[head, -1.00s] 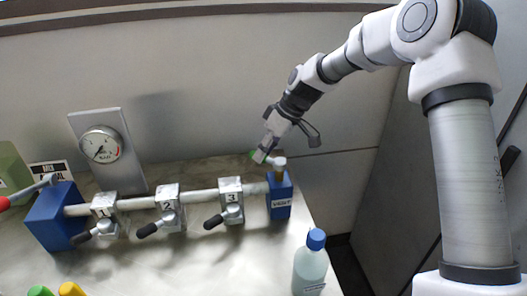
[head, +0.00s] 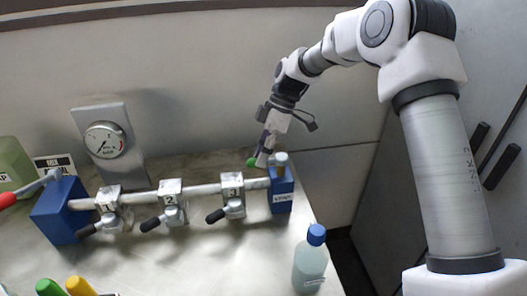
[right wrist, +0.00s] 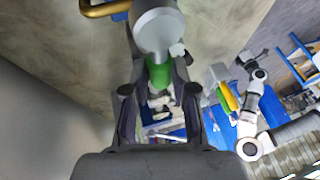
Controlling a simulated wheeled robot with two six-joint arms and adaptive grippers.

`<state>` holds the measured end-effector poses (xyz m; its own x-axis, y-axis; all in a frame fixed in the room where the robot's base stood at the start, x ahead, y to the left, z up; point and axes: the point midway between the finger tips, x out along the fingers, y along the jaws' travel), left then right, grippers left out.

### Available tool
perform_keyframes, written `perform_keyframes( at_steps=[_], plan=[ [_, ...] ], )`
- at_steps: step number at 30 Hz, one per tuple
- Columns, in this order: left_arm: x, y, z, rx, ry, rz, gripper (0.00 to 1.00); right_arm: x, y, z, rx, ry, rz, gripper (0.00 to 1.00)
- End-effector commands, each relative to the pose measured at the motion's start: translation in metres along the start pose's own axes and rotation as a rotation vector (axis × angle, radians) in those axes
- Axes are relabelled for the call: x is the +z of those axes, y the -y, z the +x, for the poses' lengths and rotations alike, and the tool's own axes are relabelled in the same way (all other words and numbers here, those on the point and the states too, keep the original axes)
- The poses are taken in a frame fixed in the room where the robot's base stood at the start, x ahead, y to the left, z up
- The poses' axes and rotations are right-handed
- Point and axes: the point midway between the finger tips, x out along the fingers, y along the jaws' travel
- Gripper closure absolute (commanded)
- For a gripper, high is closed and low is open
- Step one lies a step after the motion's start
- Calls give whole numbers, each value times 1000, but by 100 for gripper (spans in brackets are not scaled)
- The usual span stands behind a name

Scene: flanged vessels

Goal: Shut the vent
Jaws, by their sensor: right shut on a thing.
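The vent is a blue block (head: 282,198) with a white label at the right end of the pipe in the head view. A pale stem (head: 281,160) stands on top. The vent's handle has a green grip (head: 251,162), which shows just left of my right gripper (head: 263,160). In the right wrist view my right gripper (right wrist: 158,100) is shut on this green grip (right wrist: 158,72), below the round grey stem top (right wrist: 158,30). The fingers hide part of the handle. My left gripper is not in the head view.
Valves 1 (head: 109,208), 2 (head: 170,205) and 3 (head: 232,195) with black-gripped levers sit along the pipe. A gauge (head: 105,140) stands behind. A blue-capped bottle (head: 310,265) stands in front of the vent. A red-gripped lever (head: 35,190) is at left.

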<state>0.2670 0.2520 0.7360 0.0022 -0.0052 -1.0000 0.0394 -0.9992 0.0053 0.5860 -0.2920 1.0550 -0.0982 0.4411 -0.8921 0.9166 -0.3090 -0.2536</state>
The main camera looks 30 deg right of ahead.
Motion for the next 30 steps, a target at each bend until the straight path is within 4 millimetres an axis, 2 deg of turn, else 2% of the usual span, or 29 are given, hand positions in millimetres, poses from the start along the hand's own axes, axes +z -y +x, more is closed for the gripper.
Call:
perform_keyframes(
  at_steps=[1,14,15,17,26,30],
  plan=[
    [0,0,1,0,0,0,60,3,3,7,-21,9,-5,100],
    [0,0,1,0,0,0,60,3,4,8,-26,13,-18,100],
    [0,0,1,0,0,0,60,3,4,8,-26,13,-18,67],
    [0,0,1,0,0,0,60,3,4,8,-25,13,-18,49],
    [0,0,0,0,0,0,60,2,2,3,-16,9,-18,49],
    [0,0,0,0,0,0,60,1,1,-13,-12,7,-19,49]
  ],
)
